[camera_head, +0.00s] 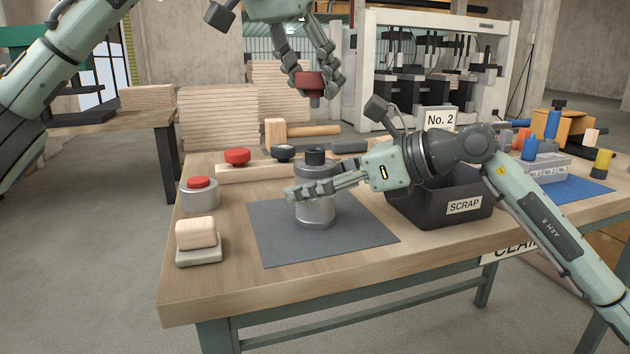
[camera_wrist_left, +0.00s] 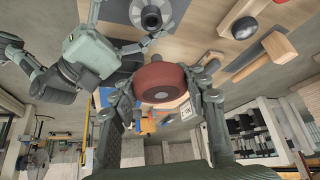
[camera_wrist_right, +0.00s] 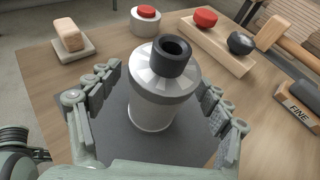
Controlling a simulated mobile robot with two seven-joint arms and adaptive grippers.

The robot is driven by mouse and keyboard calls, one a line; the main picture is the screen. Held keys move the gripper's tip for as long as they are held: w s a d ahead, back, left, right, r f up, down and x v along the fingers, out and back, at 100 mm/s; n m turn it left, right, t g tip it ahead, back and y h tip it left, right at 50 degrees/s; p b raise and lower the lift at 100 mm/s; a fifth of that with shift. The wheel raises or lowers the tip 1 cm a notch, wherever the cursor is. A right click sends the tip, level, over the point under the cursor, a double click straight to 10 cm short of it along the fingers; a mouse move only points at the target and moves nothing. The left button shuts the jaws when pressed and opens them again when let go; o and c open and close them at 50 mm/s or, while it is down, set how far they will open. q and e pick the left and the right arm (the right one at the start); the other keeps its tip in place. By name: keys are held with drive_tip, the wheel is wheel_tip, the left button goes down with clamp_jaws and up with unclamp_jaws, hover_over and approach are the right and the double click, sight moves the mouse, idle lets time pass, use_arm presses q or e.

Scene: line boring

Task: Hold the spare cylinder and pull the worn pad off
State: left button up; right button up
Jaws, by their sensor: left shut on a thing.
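The spare cylinder (camera_head: 316,211), silver with a black hollow collar (camera_head: 315,157) on top, stands upright on a grey mat (camera_head: 268,232). My right gripper (camera_head: 310,190) has its fingers on either side of the cylinder; the right wrist view shows gaps between fingers and the cylinder (camera_wrist_right: 153,108). My left gripper (camera_head: 316,84) is shut on a red round pad (camera_head: 309,83) with a dark stem, held in the air above and behind the cylinder. The pad also shows between the fingers in the left wrist view (camera_wrist_left: 160,84). Wear on it cannot be made out.
A black SCRAP bin (camera_head: 465,207) stands right of the mat, partly behind my right arm. A wooden strip (camera_head: 255,171) with a red and a dark knob, a mallet (camera_head: 305,131), a red-topped button (camera_head: 199,190) and a wooden block (camera_head: 196,233) surround the mat.

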drive_tip(key=o, duration=0.3)
drive_tip(key=shift+o, duration=0.2)
